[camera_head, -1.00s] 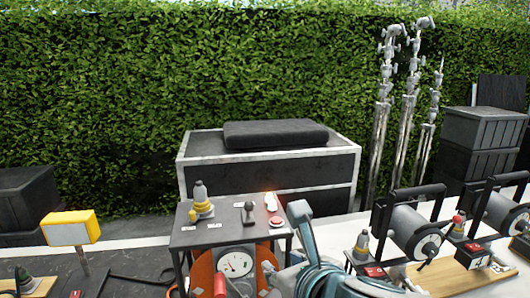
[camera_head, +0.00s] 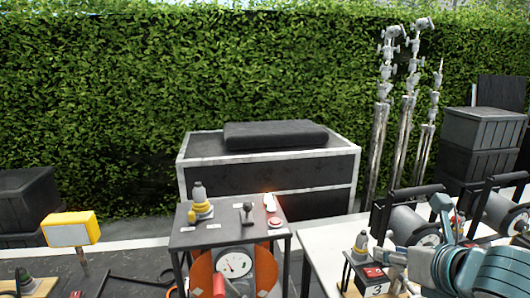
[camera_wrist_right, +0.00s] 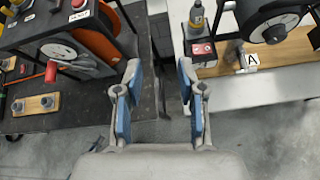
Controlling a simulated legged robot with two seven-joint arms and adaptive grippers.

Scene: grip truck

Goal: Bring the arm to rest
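My right gripper (camera_head: 420,232) is at the lower right of the head view, with my teal and grey arm behind it. It is in front of the cable reels on the white table. In the right wrist view the two blue-padded fingers of the gripper (camera_wrist_right: 158,78) stand apart with nothing between them. My left gripper and arm are not in view.
A reel (camera_head: 408,222) stands on the white table (camera_head: 322,240). A yellow-framed box (camera_head: 70,229) is at left. Light stands (camera_head: 380,150) rise behind.

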